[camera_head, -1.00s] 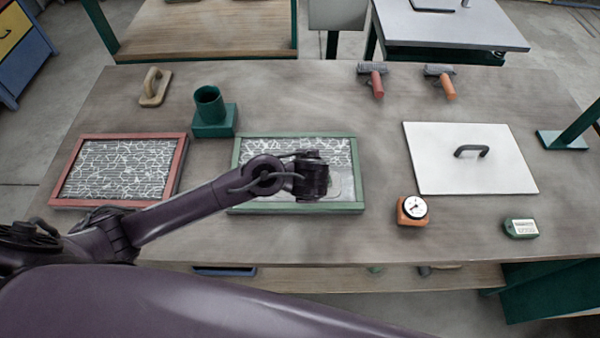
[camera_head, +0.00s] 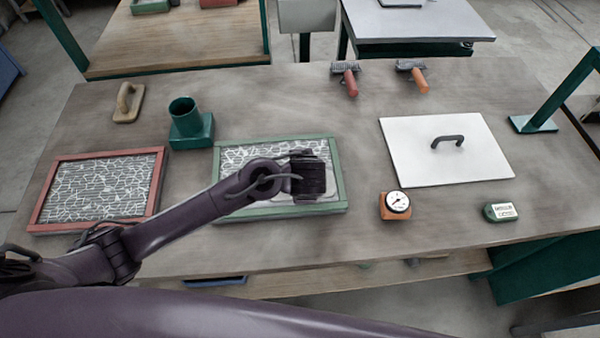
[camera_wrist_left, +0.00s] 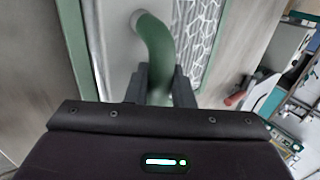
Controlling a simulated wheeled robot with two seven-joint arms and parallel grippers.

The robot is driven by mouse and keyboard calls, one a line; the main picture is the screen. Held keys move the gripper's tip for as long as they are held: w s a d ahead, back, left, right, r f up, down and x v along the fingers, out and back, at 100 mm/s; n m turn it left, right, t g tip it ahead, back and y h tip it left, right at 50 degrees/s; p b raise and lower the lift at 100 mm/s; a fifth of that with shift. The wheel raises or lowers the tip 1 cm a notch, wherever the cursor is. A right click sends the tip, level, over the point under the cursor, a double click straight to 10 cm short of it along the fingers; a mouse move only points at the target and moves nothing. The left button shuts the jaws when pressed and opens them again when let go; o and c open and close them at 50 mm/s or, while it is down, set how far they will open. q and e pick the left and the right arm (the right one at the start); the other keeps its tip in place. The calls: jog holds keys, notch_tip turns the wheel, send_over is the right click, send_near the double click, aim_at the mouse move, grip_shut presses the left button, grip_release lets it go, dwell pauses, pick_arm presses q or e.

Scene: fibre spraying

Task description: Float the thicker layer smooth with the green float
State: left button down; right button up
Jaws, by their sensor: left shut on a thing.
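My left gripper (camera_head: 308,188) is over the right part of the green-framed tray (camera_head: 245,212) in the head view. It is shut on the curved green handle of the green float (camera_wrist_left: 153,45), which shows in the left wrist view. The float's grey plate (camera_wrist_left: 116,35) lies flat over the tray, inside the frame; whether it touches the layer is hard to tell. White, web-like fibre (camera_head: 240,154) shows in the tray's upper left; my arm and gripper hide much of the rest. My right gripper is not in view.
A red-framed tray (camera_head: 157,189) with white fibre stands left. A tan float (camera_head: 128,103), green cup on a block (camera_head: 192,125), two rollers (camera_head: 349,82) (camera_head: 416,78), white handled board (camera_head: 440,168), orange dial gauge (camera_head: 396,206) and green meter (camera_head: 500,212) surround it.

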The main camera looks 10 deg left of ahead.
pick_arm(q)
notch_tip(320, 180, up, 6)
jog(key=p, duration=0.5)
jog(key=shift+r, duration=0.1)
